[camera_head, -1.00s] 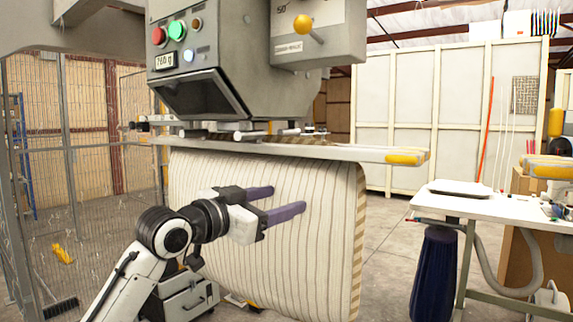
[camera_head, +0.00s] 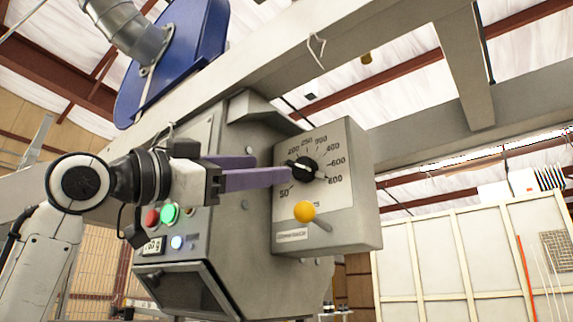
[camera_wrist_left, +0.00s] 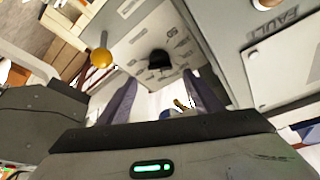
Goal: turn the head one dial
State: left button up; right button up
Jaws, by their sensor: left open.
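The head one dial (camera_head: 305,169) is a black knob on a white scale plate, on the front of a grey box (camera_head: 362,225). Printed numbers from 50 to 800 ring it. In the head view the purple fingertips of my left gripper (camera_head: 288,172) are at the dial's left side; contact cannot be told. In the left wrist view the black knob (camera_wrist_left: 159,60) shows ahead, above and between the two open fingers (camera_wrist_left: 155,92). The gripper holds nothing that I can see. My right gripper is not in view.
A yellow ball-ended lever (camera_head: 305,211) sticks out just below the dial. A grey beam (camera_head: 330,60) runs overhead. Pale wall panels (camera_head: 450,265) stand at the right.

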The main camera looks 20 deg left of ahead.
aim_at(294, 167)
pick_arm(q)
jog(key=p+x, duration=0.1)
jog(key=x, duration=0.4)
jog(key=shift+w+d+r+p, duration=0.2)
jog(key=shift+w+p, duration=0.05)
jog(key=shift+p, duration=0.1)
jog(key=shift+w+d, duration=0.2)
jog(key=shift+w, duration=0.15)
jog(key=shift+c, duration=0.2)
jog(key=c, duration=1)
